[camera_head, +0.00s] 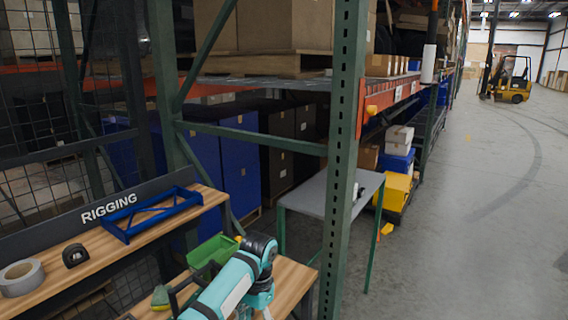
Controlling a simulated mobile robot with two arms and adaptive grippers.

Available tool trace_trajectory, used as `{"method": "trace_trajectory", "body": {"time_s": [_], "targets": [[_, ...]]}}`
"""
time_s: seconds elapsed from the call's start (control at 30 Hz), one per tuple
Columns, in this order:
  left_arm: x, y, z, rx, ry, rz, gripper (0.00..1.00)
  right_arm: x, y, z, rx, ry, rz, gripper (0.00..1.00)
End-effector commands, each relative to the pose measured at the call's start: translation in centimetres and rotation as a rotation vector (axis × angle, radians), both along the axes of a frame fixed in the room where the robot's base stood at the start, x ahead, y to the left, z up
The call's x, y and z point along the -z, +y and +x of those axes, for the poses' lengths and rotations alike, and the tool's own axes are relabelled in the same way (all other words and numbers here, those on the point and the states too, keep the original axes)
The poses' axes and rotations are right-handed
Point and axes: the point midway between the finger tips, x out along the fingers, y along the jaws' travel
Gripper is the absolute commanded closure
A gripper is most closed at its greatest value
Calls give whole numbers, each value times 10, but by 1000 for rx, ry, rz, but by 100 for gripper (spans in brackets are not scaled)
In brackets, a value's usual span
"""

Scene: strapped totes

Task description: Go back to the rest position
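A teal and white arm link of mine rises from the bottom edge, with a dark elbow joint at its top. I cannot tell which arm it belongs to. Neither gripper can be made out in the head view. A green bin (212,251) sits on the lower wooden bench (291,280), just behind the elbow. A small green item (160,298) lies at the left end of that bench, beside a dark part that I cannot identify. No strapped tote can be picked out.
A shelf marked RIGGING holds a blue frame (150,213), a tape roll (21,277) and a black item (75,255). A green rack post (343,160) stands close ahead, near a grey table (330,194). Open floor (490,220) lies right; a yellow forklift (508,82) stands far off.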

Motion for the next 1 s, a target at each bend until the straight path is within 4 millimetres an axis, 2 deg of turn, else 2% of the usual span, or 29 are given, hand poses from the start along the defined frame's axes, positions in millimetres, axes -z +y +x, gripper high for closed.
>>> {"method": "trace_trajectory", "body": {"time_s": [0.03,0.23,0.37,0.57,0.67,0.77,0.8,0.87,0.9,0.97,1.0], "targets": [[12,2,-2,-8,5,-4,46,2,-2,0,-1,1,-2,100],[44,4,-6,-31,-2,-23,46,5,-6,-1,-2,2,-7,100],[73,6,-11,-50,-6,-40,46,7,-4,0,-3,0,-5,100],[138,13,-26,-98,-18,-69,46,13,-2,2,-1,-1,-2,100],[182,19,-40,-130,-27,-83,46,18,-2,1,-1,-1,-3,100],[239,29,-65,-173,-37,-96,46,24,-3,1,-1,0,-3,100],[265,34,-78,-191,-44,-102,46,26,-3,0,-1,1,-3,100],[305,42,-101,-220,-56,-107,46,30,-3,0,-1,1,-4,100],[330,49,-117,-239,-63,-109,46,33,-3,0,-1,1,-4,100],[366,59,-144,-264,-77,-109,46,37,-3,0,-1,1,-4,100],[389,65,-164,-280,-85,-110,46,39,-3,0,-1,1,-4,100]]}}
